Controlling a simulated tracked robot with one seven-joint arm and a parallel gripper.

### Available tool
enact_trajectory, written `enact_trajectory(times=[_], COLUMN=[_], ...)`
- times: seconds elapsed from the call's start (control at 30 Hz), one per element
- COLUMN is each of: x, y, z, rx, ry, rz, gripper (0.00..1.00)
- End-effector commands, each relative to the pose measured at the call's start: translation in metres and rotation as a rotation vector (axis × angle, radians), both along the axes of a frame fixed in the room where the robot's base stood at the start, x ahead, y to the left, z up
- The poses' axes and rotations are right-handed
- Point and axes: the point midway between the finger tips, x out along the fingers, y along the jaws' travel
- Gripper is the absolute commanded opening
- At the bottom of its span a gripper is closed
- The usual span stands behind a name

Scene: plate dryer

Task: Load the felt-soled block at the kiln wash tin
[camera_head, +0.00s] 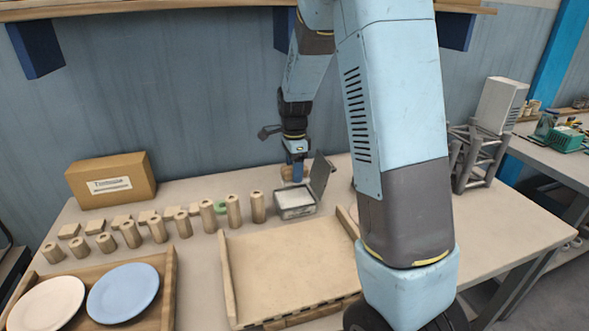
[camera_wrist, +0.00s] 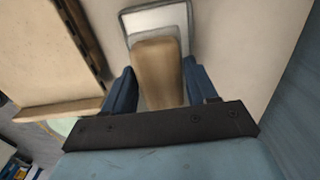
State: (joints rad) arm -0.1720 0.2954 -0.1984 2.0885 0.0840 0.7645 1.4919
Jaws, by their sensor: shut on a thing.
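The felt-soled block (camera_wrist: 158,72) is a wooden block with a grey layer at its far end, held between the two blue fingers of my gripper (camera_wrist: 160,92) in the wrist view. In the head view my gripper (camera_head: 297,172) points down behind the kiln wash tin, and a little of the block (camera_head: 287,174) shows beside it. The tin (camera_head: 294,206) is a grey metal box with pale contents, its lid (camera_head: 320,174) standing open at the right. In the wrist view the tin (camera_wrist: 128,22) lies beyond the block's end. I cannot tell whether they touch.
A wooden board with raised side rails (camera_head: 285,262) lies in front of the tin. Wooden posts (camera_head: 207,216) of several heights stand to the left, near a cardboard box (camera_head: 110,180). A tray at front left holds a pale plate (camera_head: 45,303) and a blue plate (camera_head: 122,292).

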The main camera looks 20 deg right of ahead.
Motion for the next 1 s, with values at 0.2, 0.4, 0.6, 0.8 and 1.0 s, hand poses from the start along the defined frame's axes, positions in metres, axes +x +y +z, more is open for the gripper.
enact_trajectory(times=[0.2,0.4,0.6,0.8,1.0], x=[0.000,0.000,0.000,0.000,0.000], y=[0.000,0.000,0.000,0.000,0.000], z=[-0.012,-0.028,-0.043,-0.055,-0.059], rx=[0.000,0.000,0.000,0.000,0.000], ry=[0.002,0.001,0.002,0.001,0.001], rz=[-0.002,-0.002,-0.002,-0.001,0.000], gripper=[0.09,0.09,0.09,0.09,0.09])
